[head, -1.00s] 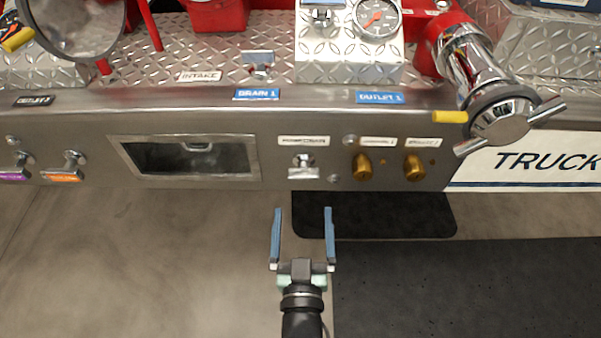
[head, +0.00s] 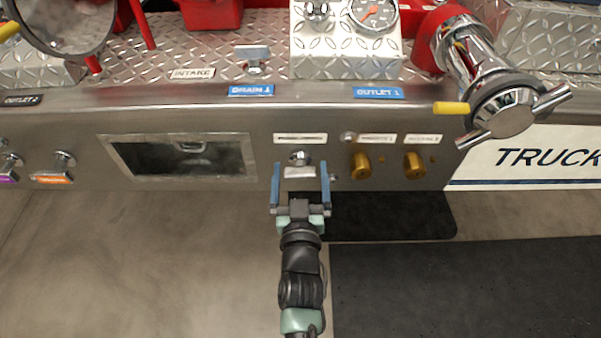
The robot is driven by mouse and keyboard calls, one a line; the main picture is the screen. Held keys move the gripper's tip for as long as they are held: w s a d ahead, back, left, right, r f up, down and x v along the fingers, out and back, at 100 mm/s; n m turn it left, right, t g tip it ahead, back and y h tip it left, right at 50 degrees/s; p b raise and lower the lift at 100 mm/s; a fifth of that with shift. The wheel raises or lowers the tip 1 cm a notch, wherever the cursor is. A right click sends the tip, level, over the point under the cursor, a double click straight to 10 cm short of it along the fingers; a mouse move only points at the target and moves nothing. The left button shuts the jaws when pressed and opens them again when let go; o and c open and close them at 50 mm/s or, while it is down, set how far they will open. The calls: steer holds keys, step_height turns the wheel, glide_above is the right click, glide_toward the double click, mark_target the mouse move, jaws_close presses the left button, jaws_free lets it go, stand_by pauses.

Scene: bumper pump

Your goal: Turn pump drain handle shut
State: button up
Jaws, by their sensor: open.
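The pump drain handle (head: 300,171) is a small silver T-shaped handle on the front of the metal bumper, under a white label (head: 300,138). My gripper (head: 301,170) is open, with one blue finger on the left of the handle and one on the right. The handle shows between the fingers with a gap on each side. I cannot tell from this view whether the fingertips reach as deep as the handle's grip.
Two brass knobs (head: 361,166) and (head: 414,165) sit to the right. A large chrome outlet (head: 502,110) with a yellow lever juts out at the right. Floor below is clear.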

steer(key=c, duration=1.2)
steer(key=shift+m, duration=0.5)
steer(key=o, duration=1.2)
steer(key=s+p, duration=0.3)
steer(key=s, duration=1)
